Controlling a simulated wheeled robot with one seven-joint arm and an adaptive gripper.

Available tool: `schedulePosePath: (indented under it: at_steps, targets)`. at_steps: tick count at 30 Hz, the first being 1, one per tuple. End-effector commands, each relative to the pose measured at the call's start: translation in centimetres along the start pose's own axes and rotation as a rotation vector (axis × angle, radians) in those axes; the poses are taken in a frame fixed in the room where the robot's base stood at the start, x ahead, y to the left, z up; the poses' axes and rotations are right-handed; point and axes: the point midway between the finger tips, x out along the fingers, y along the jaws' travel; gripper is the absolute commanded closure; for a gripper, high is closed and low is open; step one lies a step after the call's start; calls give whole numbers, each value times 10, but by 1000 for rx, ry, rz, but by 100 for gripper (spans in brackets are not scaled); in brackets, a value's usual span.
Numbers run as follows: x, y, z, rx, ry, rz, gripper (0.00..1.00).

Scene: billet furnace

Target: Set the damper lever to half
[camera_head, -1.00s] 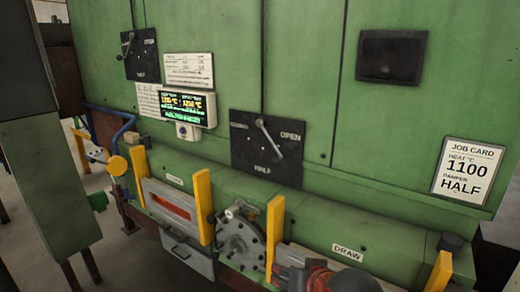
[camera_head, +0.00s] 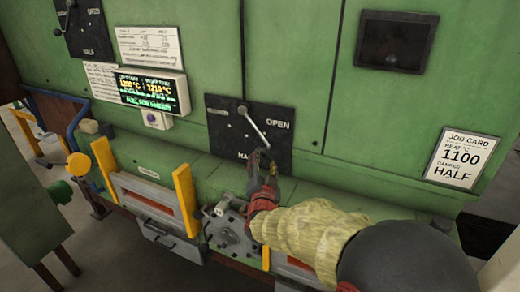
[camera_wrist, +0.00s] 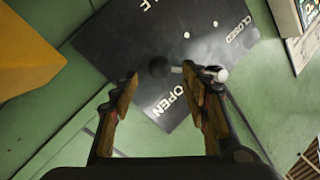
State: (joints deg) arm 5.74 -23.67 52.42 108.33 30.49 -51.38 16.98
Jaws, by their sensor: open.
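The damper lever (camera_head: 255,125) is a pale bar on a black plate (camera_head: 225,137) marked OPEN at right and HALF at the bottom. In the head view it slants from upper left to lower right. My gripper (camera_head: 262,156) is at its lower right end, partly covering HALF. In the wrist view, my open gripper (camera_wrist: 160,84) has its fingertips around or just short of a black ball (camera_wrist: 160,67); contact is unclear. A pale ball (camera_wrist: 222,75) is beside the right fingertip. The plate (camera_wrist: 105,45) there shows CLOSED and OPEN.
A job card (camera_head: 461,158) reads damper HALF. A second lever plate (camera_head: 88,36) and a lit display (camera_head: 148,92) are at left. Yellow posts (camera_head: 187,200) and a round grey mechanism (camera_head: 228,232) stand below the plate. A dark recessed box (camera_head: 394,41) is at upper right.

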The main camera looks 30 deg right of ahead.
Motion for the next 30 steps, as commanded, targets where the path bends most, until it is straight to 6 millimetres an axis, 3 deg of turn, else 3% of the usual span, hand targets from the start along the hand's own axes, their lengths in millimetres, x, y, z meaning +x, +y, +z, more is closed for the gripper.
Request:
schedulePosePath:
  at_steps: [6,12,23,30]
  targets:
    - [34,1,0,-1,-1,2,54]
    - [54,0,0,-1,-2,0,54]
    - [60,0,0,-1,-2,-1,54]
    - [59,0,0,-1,-2,-1,67]
